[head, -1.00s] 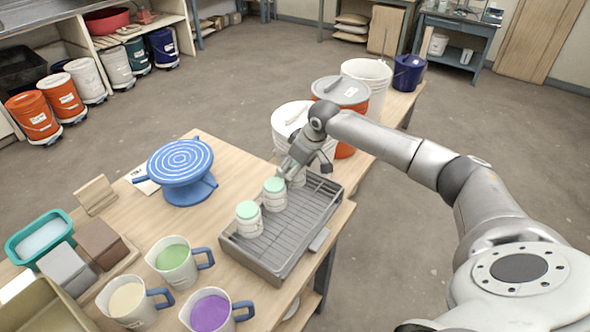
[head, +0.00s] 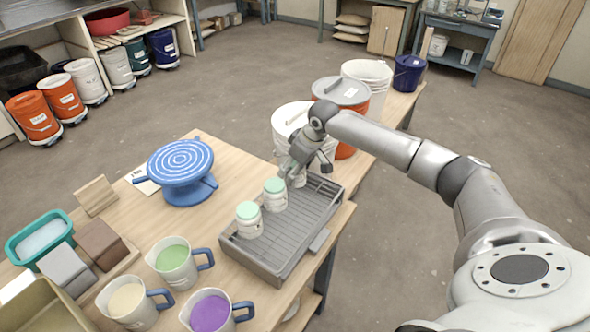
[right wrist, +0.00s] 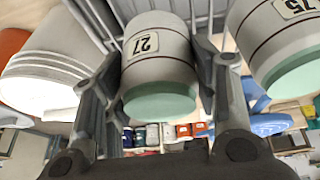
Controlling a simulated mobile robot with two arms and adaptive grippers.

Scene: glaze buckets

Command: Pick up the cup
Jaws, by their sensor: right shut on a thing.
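My right gripper (head: 297,172) is over the far end of the grey rack tray (head: 262,262) and shut on a white cup with a mint-green end. In the right wrist view this cup (right wrist: 158,60) carries a label reading 27 and sits between the two fingers. In the head view the gripper mostly hides it. Two similar cups stand upright in the tray, one in the middle (head: 274,196) and one nearer (head: 249,222). The right wrist view shows a neighbouring cup (right wrist: 283,40) labelled 75, beside the right finger. My left gripper is out of view.
A blue turntable (head: 180,170) is left of the tray. Pitchers of green (head: 173,258), cream (head: 128,302) and purple (head: 210,314) glaze stand in front. The wooden table is bare between turntable and tray.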

